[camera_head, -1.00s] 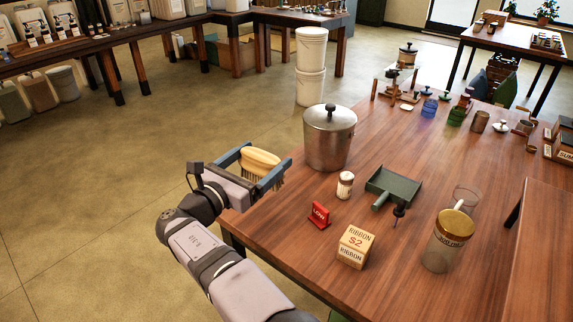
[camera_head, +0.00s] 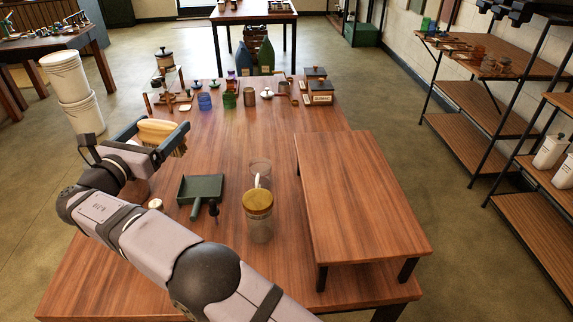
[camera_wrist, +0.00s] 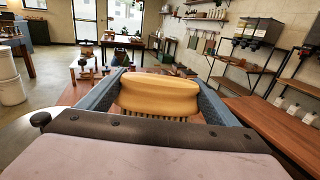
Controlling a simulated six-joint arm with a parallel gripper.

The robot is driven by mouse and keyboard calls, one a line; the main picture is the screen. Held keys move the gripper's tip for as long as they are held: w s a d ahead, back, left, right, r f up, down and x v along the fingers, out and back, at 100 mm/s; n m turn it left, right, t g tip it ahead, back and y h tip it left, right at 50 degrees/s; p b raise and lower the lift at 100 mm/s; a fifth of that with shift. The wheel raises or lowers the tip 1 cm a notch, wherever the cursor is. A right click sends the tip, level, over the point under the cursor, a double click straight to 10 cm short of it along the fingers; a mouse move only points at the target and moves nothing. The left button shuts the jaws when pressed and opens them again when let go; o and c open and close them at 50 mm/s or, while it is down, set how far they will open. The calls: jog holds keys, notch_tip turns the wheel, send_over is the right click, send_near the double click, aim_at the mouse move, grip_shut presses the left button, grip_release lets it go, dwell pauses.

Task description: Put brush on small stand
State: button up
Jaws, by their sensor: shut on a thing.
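The brush (camera_head: 157,130) has a pale yellow wooden back with bristles below. My gripper (camera_head: 163,126) is shut on it, with a blue-grey finger at each end of the brush. The wrist view also shows the brush (camera_wrist: 160,95) between the fingers, bristles down. My gripper holds it above the left side of the large wooden table. A low wooden stand (camera_head: 360,190) with dark legs is on the table's right, its top bare. A smaller stand (camera_head: 168,92) with a lidded jar is at the table's far left. I cannot tell which one is the small stand.
A dark dustpan (camera_head: 200,187), a gold-lidded jar (camera_head: 258,220) and a clear glass (camera_head: 260,172) lie between my arm and the low stand. Several small items, including a blue cup (camera_head: 204,101), line the far edge. The table's middle is mostly clear.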

jog(key=w+d+r+m+g+h+p, duration=0.1)
jog(key=w+d+r+h+p, duration=0.2)
jog(key=d, duration=0.5)
jog(key=w+d+r+m+g+h+p, duration=0.1)
jog(key=w+d+r+m, duration=0.2)
jog(key=d, duration=0.4)
jog(key=w+d+r+m+g+h+p, duration=0.1)
jog(key=d+r+g+h+p, duration=0.15)
jog(key=d, duration=0.95)
jog(key=w+d+r+m+g+h+p, duration=0.1)
jog(key=d+m+g+h+p, duration=0.15)
jog(key=d, duration=0.85)
jog(key=s+d+f+m+g+h+p, duration=0.1)
jog(key=s+d+f+m+g+p, duration=0.15)
jog(key=s+d+f, duration=0.5)
jog(key=shift+n+g, duration=0.25)
jog(key=shift+n, duration=0.05)
jog(key=shift+s+d+f+p, duration=0.2)
jog(key=shift+d+f+p, duration=0.05)
jog(key=shift+f, duration=1.2)
jog(key=shift+s+d+f+p, duration=0.25)
jog(key=shift+d+f+p, duration=0.05)
jog(key=shift+f, duration=1.15)
jog(key=shift+s+d+f+p, duration=0.2)
jog(key=shift+d+f+p, duration=0.05)
jog(key=shift+f, duration=1.2)
jog(key=shift+f, duration=0.1)
jog(key=o, duration=1)
